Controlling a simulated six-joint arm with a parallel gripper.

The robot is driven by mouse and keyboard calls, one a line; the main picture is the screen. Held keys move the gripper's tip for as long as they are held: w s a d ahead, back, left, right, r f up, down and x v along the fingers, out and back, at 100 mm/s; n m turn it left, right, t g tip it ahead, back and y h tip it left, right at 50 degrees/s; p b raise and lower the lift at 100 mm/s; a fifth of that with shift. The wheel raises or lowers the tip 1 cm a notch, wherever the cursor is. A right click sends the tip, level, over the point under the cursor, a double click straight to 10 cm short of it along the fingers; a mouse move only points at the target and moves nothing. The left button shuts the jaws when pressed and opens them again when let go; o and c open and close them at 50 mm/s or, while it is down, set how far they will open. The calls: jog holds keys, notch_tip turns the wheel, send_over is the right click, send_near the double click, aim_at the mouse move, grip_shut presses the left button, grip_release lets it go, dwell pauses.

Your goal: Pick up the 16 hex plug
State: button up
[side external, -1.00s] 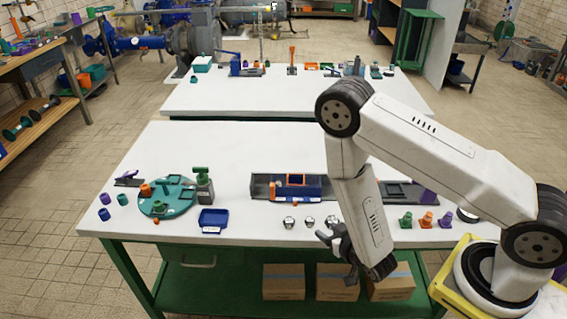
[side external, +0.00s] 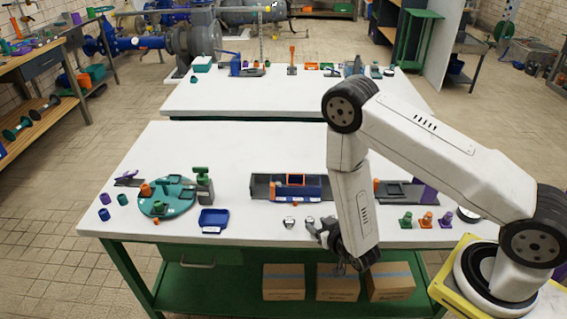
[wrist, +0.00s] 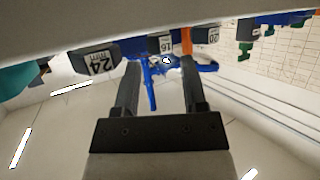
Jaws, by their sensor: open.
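The 16 hex plug (wrist: 165,45) is a dark block with a white "16" label. It shows near the top middle of the wrist view, beyond the gap between my fingertips. My gripper (wrist: 161,72) is open, with nothing between its fingers. A larger block labelled 24 (wrist: 95,62) is left of the 16 plug, and one labelled 20 (wrist: 211,37) is right of it. In the side view my gripper (side external: 320,231) is at the table's front edge, by the row of small silver-topped plugs (side external: 290,222). I cannot read their labels there, and my arm hides part of the row.
A blue tray (side external: 213,221) and a teal round plate (side external: 167,205) with parts stand left on the white table (side external: 255,152). A blue fixture (side external: 300,187) stands behind the plugs. Small green, orange and purple parts (side external: 426,220) stand to the right.

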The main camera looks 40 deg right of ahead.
aim_at(311, 220)
jog(key=shift+x, duration=1.6)
grip_shut()
